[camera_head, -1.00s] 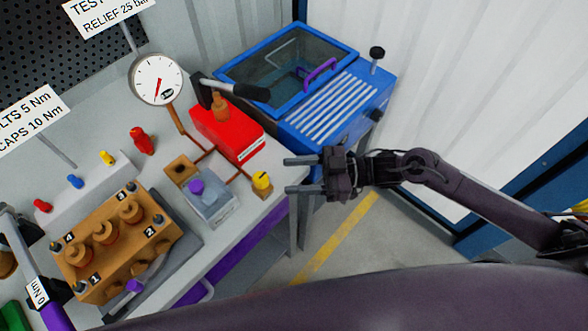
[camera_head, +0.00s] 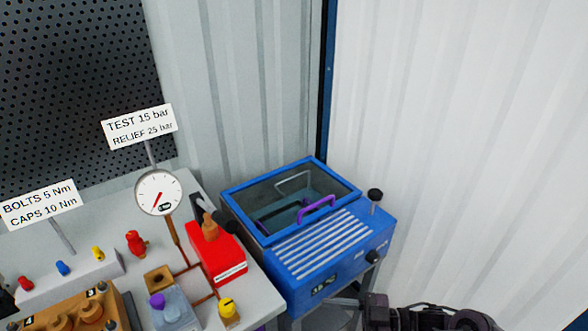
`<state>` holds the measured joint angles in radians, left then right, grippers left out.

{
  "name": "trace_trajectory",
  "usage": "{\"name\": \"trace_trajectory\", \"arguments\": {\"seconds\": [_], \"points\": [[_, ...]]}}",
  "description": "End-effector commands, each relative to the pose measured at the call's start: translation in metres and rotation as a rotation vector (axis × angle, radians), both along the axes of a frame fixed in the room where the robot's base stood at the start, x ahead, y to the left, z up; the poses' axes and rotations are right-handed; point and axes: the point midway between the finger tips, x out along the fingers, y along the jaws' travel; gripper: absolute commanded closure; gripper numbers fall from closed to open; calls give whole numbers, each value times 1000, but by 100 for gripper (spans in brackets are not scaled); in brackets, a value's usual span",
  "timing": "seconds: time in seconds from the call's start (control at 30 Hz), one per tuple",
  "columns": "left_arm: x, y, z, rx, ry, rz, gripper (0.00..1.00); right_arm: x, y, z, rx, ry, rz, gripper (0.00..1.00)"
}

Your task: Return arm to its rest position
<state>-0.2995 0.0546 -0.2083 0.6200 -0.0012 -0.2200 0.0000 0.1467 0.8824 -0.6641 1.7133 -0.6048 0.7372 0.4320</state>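My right arm's gripper (camera_head: 376,312) is only partly in view at the bottom edge, right of the workbench (camera_head: 262,295) and just below the blue box. Its body shows, but its fingers cannot be made out, so its opening cannot be told. I see nothing held in the part that shows. My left gripper is not in view.
A blue box with a glass lid (camera_head: 300,210) stands at the bench's right end. On the bench are a red pump unit (camera_head: 218,258), a pressure gauge (camera_head: 158,192), a red valve (camera_head: 136,243) and a brass pump block (camera_head: 75,312). Corrugated white walls close the corner.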

Motion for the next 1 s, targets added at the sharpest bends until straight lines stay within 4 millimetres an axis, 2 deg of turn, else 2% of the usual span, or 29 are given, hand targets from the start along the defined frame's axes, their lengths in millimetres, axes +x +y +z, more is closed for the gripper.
{"name": "trace_trajectory", "arguments": {"seconds": [0.07, 0.2, 0.37, 0.57, 0.67, 0.77, 0.8, 0.87, 0.9, 0.97, 1.0], "points": [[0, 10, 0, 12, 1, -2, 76, 2, 0, -3, -2, 1, -10, 49], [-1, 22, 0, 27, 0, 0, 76, 20, -6, -22, -28, 2, -94, 49], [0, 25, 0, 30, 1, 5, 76, 39, -16, -49, -65, 8, -197, 49], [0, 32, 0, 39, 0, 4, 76, 65, -39, -103, -148, 44, -377, 49], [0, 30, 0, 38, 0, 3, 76, 73, -56, -140, -208, 81, -485, 49], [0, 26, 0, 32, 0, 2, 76, 73, -78, -191, -294, 146, -612, 49], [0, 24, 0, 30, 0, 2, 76, 69, -88, -215, -336, 182, -667, 49], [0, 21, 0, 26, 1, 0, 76, 57, -105, -255, -411, 247, -750, 49], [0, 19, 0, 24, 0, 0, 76, 44, -115, -282, -463, 295, -799, 49], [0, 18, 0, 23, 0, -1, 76, 21, -129, -320, -542, 370, -862, 49], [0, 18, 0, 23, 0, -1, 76, 3, -137, -343, -595, 421, -898, 49]]}}
